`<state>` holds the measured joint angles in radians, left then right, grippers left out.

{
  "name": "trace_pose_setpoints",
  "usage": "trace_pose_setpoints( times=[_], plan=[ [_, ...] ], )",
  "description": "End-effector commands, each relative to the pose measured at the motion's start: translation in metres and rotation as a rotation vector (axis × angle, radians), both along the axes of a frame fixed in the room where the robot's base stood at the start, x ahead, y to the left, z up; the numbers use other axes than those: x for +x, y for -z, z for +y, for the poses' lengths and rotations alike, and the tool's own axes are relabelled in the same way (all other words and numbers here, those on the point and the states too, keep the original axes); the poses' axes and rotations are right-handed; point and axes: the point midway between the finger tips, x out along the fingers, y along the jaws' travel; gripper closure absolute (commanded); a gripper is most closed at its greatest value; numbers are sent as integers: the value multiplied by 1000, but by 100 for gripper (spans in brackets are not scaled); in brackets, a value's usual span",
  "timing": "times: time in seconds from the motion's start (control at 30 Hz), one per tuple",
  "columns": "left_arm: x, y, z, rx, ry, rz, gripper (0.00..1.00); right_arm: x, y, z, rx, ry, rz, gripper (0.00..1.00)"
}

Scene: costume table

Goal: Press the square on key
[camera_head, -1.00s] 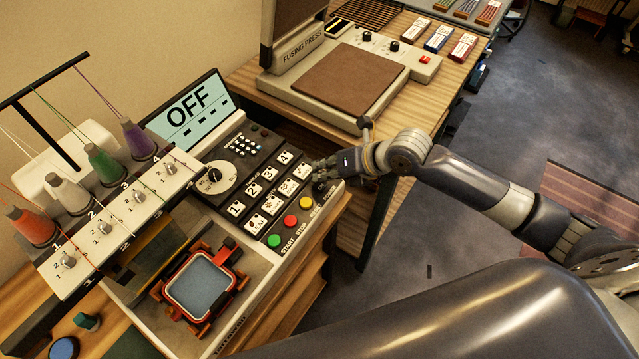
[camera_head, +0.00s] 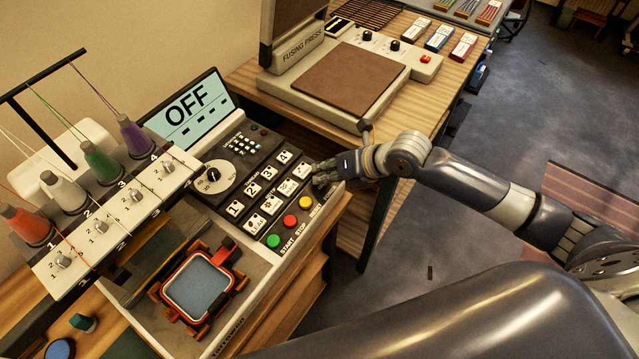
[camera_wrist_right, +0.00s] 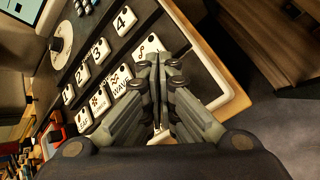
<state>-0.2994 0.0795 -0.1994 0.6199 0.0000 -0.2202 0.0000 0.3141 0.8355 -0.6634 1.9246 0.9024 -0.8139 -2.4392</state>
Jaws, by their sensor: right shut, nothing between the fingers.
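The embroidery machine's control panel (camera_head: 262,165) carries white numbered and pattern keys and round green, red and yellow buttons. Its screen (camera_head: 190,110) reads OFF. My right gripper (camera_head: 316,176) is shut and empty at the panel's right end, beside the last pattern key (camera_head: 302,170) and above the yellow button (camera_head: 305,202). In the right wrist view its fingertips (camera_wrist_right: 160,65) are together over the panel's edge. I cannot make out the square on key; the fingers cover that corner. Whether they touch the panel is unclear. My left gripper is not in view.
An embroidery hoop (camera_head: 198,287) sits in front of the panel. Thread cones, such as the purple one (camera_head: 137,138), stand at left. The fusing press (camera_head: 355,80) is on the table behind. Open floor (camera_head: 420,270) lies to the right.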

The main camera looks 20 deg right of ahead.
Motion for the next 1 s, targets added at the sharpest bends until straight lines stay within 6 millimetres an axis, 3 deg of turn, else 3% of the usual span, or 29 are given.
trace_pose_setpoints(
  times=[0.47,1.0],
  plan=[
    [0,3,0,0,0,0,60,0,4,0,-1,0,1,100],
    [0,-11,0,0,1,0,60,0,-14,0,0,0,1,100]
  ],
)
